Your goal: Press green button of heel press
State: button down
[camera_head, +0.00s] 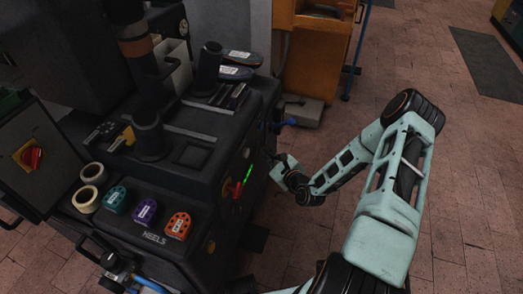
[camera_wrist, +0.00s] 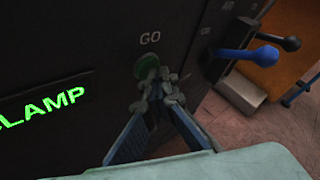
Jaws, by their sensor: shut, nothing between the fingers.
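The heel press (camera_head: 175,190) is a large dark machine at the left of the head view. Its green button (camera_wrist: 148,66) is round and sits under the label "GO" in the wrist view. My gripper (camera_wrist: 155,88) is shut and empty, with its fingertips at the lower part of the button. The fingertips cover part of the button; I cannot tell whether they touch it. In the head view my gripper (camera_head: 275,168) is at the right side face of the press, and the button is hidden there.
Glowing green letters reading "LAMP" (camera_wrist: 45,108) are left of the button. A blue-knobbed lever (camera_wrist: 262,55) and a black-knobbed lever (camera_wrist: 288,43) stick out at the right. Heel pieces (camera_head: 146,211) and tape rolls (camera_head: 92,173) lie on the press top. Brick floor (camera_head: 465,180) is open at the right.

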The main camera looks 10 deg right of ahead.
jog(key=shift+r, duration=0.1)
jog(key=shift+s+d, duration=0.45)
jog(key=shift+d, duration=0.2)
jog(key=shift+d+p, duration=0.1)
jog(key=shift+p, duration=0.2)
jog(key=d, duration=0.1)
jog(key=s+d, duration=0.2)
jog(key=d, duration=0.1)
jog(key=shift+s+d+p, duration=0.1)
jog(key=shift+s+p, duration=0.15)
jog(key=shift+p, duration=0.05)
dwell(0.3)
